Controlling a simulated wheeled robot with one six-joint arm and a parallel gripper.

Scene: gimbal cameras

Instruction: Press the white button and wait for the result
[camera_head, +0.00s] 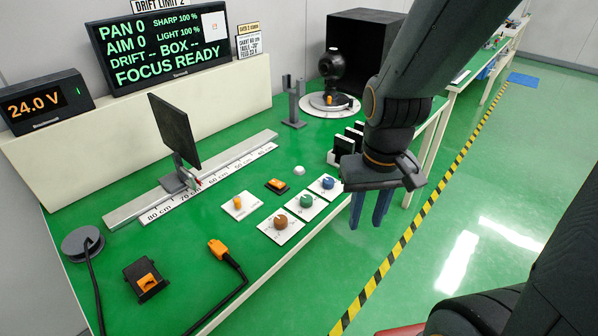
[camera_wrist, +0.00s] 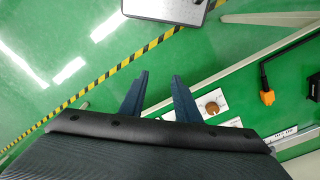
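The white button (camera_head: 299,170) is a small round dome on the green bench, just behind the row of coloured knobs in the head view. I cannot make it out in the wrist view. My gripper (camera_head: 370,208) hangs to the right of the button, past the bench's front edge, fingers pointing down. In the wrist view my gripper (camera_wrist: 160,78) has its two blue fingers apart with nothing between them. The screen (camera_head: 163,45) reads PAN 0, AIM 0, SHARP 100 %, LIGHT 100 %, DRIFT -- BOX -- and FOCUS READY.
Blue (camera_head: 328,183), green (camera_head: 306,200) and brown (camera_head: 281,221) knobs sit on white plates near the button. An orange switch (camera_head: 277,185) is just left of it. Upright black slides (camera_head: 345,146) stand behind my gripper. A scale rail (camera_head: 195,183) crosses the bench.

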